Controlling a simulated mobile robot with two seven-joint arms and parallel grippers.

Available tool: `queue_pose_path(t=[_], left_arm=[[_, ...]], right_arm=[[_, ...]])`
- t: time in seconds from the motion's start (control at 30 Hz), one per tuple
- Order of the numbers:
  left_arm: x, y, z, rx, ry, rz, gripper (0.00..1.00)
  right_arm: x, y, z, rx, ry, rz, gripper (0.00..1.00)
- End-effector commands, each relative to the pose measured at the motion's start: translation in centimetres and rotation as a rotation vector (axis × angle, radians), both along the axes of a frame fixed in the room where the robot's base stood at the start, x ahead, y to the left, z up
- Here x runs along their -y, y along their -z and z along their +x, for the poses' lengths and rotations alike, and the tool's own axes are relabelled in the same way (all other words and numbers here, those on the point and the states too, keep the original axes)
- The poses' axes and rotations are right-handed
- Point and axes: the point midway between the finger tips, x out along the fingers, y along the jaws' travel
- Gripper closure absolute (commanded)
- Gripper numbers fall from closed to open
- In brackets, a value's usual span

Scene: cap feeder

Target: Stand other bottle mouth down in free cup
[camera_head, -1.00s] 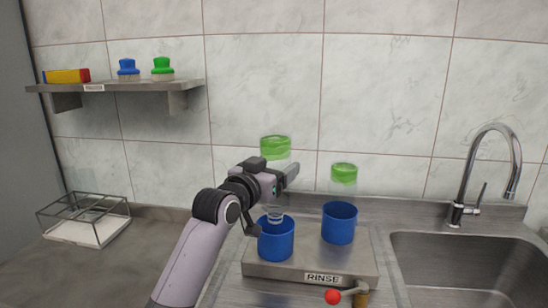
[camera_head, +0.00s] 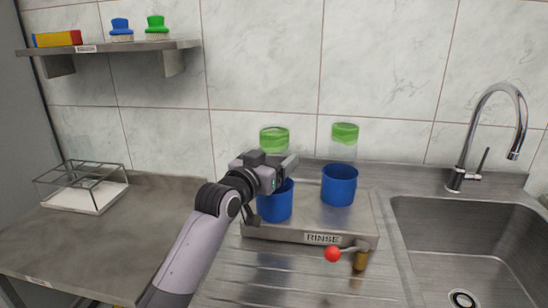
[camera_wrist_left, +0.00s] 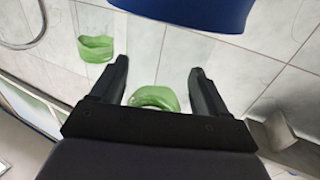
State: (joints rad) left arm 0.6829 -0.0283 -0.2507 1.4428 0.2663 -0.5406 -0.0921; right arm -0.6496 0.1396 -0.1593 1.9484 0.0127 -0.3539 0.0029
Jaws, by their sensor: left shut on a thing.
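My left gripper (camera_head: 284,172) is shut on a clear bottle with a green band (camera_head: 274,140), held upside down over the left blue cup (camera_head: 275,206). The bottle's lower part is hidden by the gripper and cup, so I cannot tell whether it rests on the bottom. In the left wrist view the held bottle's green end (camera_wrist_left: 153,97) shows between the fingers, and a blue cup (camera_wrist_left: 195,12) shows at the top edge. Another green-banded bottle (camera_head: 345,133) stands upside down in the right blue cup (camera_head: 339,187). My right gripper is not in view.
Both cups stand on the metal rinse base (camera_head: 300,230), with a red-knobbed lever (camera_head: 333,254) in front. A sink (camera_head: 470,240) and tap are at right. A wire-frame tray (camera_head: 85,190) and a wall shelf (camera_head: 110,46) are at left.

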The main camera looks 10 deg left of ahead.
Motion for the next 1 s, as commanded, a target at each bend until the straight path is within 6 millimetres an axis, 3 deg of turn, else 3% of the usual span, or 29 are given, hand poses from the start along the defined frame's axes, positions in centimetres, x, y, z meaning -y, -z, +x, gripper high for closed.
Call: queue_pose_path(t=[0.4, 0.43, 0.5, 0.77, 1.0], left_arm=[[0.0, 0.5, 0.0, 0.000, 0.000, 0.000, 0.54], [0.0, 0.5, 0.0, 0.000, 0.000, 0.000, 0.15], [0.0, 0.5, 0.0, 0.000, 0.000, 0.000, 0.00], [0.0, 0.5, -0.1, 0.000, 0.000, 0.000, 0.00], [-0.7, 0.6, -1.9, 0.000, -0.001, 0.001, 0.00]], right_arm=[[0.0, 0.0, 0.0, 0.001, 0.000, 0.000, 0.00], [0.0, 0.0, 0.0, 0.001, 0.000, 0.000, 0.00], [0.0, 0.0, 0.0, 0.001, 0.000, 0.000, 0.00], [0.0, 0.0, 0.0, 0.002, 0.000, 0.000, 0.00], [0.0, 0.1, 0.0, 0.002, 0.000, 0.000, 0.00]])
